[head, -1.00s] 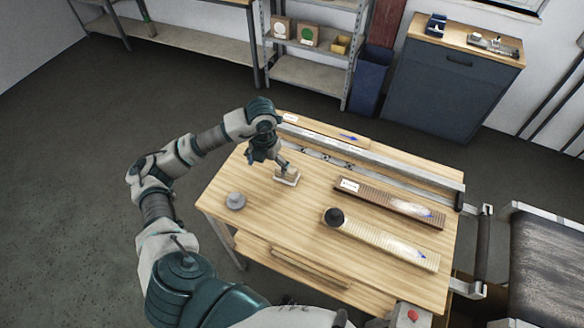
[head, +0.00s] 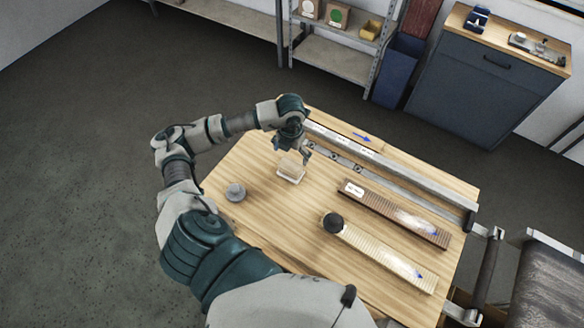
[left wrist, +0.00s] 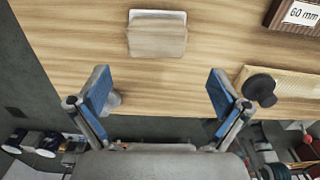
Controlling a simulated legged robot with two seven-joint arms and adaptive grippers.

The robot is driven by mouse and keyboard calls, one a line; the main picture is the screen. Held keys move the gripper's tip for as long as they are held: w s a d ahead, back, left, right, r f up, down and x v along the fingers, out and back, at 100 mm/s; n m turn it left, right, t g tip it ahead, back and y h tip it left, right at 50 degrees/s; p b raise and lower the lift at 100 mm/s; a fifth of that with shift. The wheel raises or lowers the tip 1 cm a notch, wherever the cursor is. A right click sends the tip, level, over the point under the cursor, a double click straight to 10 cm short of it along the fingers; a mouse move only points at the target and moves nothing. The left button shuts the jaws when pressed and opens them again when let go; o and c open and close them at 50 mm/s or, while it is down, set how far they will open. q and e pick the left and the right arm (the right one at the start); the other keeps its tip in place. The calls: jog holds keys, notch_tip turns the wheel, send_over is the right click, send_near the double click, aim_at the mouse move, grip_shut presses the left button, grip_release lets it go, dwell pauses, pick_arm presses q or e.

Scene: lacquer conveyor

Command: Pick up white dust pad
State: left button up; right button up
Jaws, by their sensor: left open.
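The white dust pad (head: 290,173) lies on the wooden table, left of the ribbed strips, with a tan block on top of a white base. In the left wrist view, its white part (left wrist: 158,15) shows as an edge behind the tan block, beyond the fingertips. My left gripper (head: 297,150) is just behind and above the pad in the head view. In the left wrist view, my left gripper (left wrist: 159,92) is open with blue-faced fingers wide apart and nothing between them. My right gripper is not in view.
A grey round knobbed piece (head: 235,192) stands left of the pad. A black knob (head: 333,222) sits on a pale ribbed strip (head: 385,258). A dark ribbed strip (head: 400,215) and a metal rail (head: 400,170) lie to the right. Bare table surrounds the pad.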

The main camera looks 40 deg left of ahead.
aim_at(290, 164)
pick_arm(q)
jog(key=f, duration=0.4)
jog(key=shift+w+a+f, duration=0.25)
jog(key=shift+a+f, duration=0.05)
jog(key=shift+a+f+p, duration=0.2)
jog(key=shift+f+p, duration=0.05)
jog(key=shift+p, duration=0.05)
jog(key=shift+s+f, duration=0.1)
jog(key=shift+f, duration=0.3)
notch_tip(290, 164, down, 4)
jog(key=shift+d+r+p, duration=0.15)
jog(key=shift+r+p, duration=0.1)
jog(key=shift+p, duration=0.45)
jog(key=shift+d+f, duration=0.1)
jog(key=shift+f, duration=0.2)
jog(key=shift+d, duration=0.1)
jog(key=c, duration=0.6)
jog(key=shift+a+f, duration=0.1)
jog(key=shift+a, duration=0.1)
jog(key=c, duration=0.5)
jog(key=shift+o, duration=0.2)
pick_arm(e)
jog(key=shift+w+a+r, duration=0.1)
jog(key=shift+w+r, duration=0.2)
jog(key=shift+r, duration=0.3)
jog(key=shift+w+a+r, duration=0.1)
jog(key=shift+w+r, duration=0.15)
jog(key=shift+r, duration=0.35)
